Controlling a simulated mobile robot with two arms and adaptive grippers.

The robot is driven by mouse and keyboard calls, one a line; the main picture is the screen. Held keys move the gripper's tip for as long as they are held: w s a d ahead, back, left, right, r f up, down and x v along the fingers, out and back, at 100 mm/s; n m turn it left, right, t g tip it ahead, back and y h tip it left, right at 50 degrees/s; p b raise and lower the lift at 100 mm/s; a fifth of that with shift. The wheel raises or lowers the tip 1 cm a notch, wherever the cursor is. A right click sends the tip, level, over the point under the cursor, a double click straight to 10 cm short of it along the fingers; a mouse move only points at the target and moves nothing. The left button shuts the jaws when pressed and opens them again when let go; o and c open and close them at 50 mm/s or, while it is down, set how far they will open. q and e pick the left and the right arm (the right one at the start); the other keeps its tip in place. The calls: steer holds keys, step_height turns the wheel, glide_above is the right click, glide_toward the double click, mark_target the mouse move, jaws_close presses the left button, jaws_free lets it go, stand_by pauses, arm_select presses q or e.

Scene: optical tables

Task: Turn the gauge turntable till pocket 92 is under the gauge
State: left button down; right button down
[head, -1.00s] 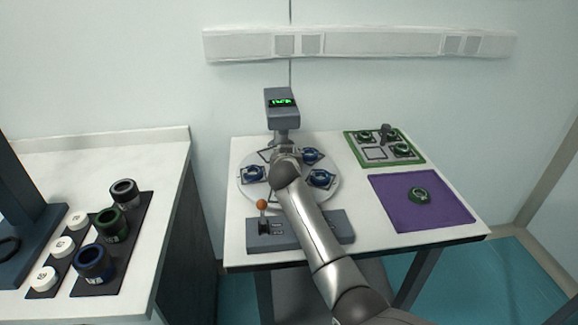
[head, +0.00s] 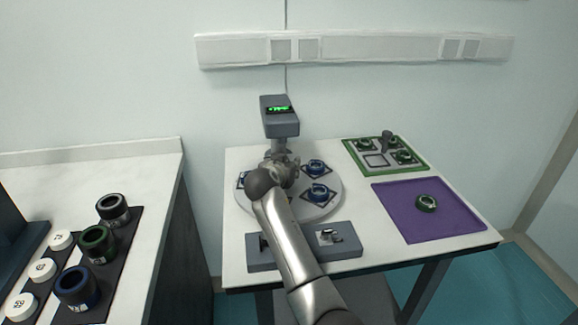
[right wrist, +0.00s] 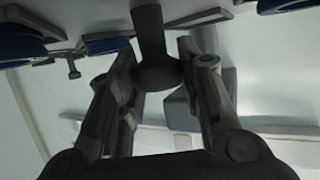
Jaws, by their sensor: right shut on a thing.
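The gauge turntable (head: 300,210) is a pale round disc on the white table. The grey gauge (head: 280,116) stands behind the disc with a green display too small to read. My right gripper (head: 282,168) is over the disc, just in front of the gauge. In the right wrist view it is shut on a dark post (right wrist: 150,35). Pocket numbers cannot be read. My left gripper is out of view.
A grey control block (head: 342,240) lies in front of the disc, partly behind my arm. The left counter (head: 150,190) holds several rings and white discs.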

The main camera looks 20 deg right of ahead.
steer(key=shift+r, duration=0.1)
steer(key=c, duration=1)
jaws_free()
steer(key=shift+c, duration=0.2)
step_height(320, 180, up, 10)
steer(key=shift+f, duration=0.1)
